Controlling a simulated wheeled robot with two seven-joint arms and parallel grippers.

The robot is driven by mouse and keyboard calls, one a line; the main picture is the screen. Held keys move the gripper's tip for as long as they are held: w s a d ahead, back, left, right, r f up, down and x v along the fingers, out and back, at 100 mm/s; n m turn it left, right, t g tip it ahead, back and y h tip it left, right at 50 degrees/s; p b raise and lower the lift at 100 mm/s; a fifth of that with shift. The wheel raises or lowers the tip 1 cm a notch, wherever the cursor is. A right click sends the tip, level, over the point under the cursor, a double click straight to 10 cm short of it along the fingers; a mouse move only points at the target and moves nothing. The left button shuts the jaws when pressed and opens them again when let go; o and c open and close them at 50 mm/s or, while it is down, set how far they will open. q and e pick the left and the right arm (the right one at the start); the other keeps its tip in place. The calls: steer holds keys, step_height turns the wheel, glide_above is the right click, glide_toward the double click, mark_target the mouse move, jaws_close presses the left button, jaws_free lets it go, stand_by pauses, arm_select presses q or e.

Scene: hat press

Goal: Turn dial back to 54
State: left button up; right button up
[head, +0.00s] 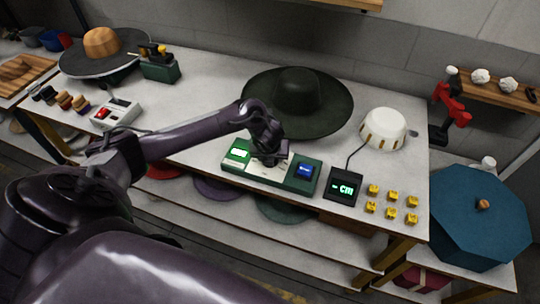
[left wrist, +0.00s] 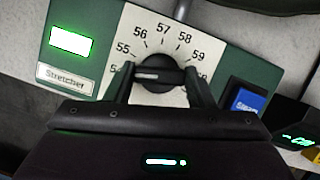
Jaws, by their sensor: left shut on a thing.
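The green stretcher panel (head: 305,186) lies on the table in the head view. In the left wrist view its black dial (left wrist: 160,72) sits on a white scale (left wrist: 150,22) reading 55 to 59. The figures at both ends are partly hidden by the fingers. The dial's bar lies about level, with a pale mark on its left half pointing toward the low end, near 54. My left gripper (left wrist: 160,82) has one finger at each end of the dial and is shut on it. In the head view it (head: 270,158) hides the dial. My right gripper is not in view.
A blue button (left wrist: 246,102) is right of the dial, and a lit green display (left wrist: 71,41) is left. A dark readout box (head: 343,186) and several yellow blocks (head: 373,190) stand to the right. A wide black hat (head: 298,92) lies behind the panel.

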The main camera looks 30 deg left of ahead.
arm_select(q)
steer(key=o, duration=1)
steer(key=v, duration=0.8)
